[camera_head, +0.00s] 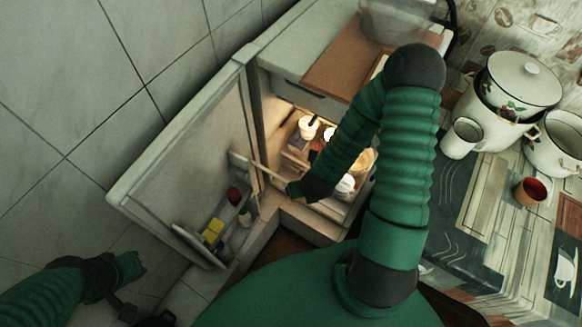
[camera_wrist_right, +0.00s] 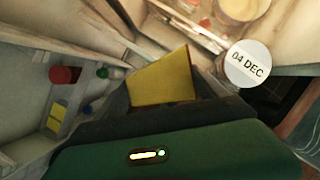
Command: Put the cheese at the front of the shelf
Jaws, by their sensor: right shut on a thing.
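The cheese (camera_wrist_right: 163,78), a yellow wedge with a darker edge, shows in the right wrist view. My right gripper (camera_wrist_right: 160,92) is shut on it. In the head view my right gripper (camera_head: 300,190) is at the opening of the lit fridge (camera_head: 268,110), beside its shelves, and I cannot make out the cheese there. A lit shelf (camera_head: 296,158) holding several items is partly hidden by my right arm. My left gripper (camera_head: 128,272) is at the lower left, away from the fridge; its jaws are too dark and unclear to read.
The fridge door (camera_head: 190,150) stands open on the left, with a red item (camera_head: 234,195) and a yellow item (camera_head: 212,230) in its rack. A white lid marked "04 DEC" (camera_wrist_right: 248,64) is close to the cheese. Enamel pots (camera_head: 500,100) and a brown cup (camera_head: 529,191) stand on the right.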

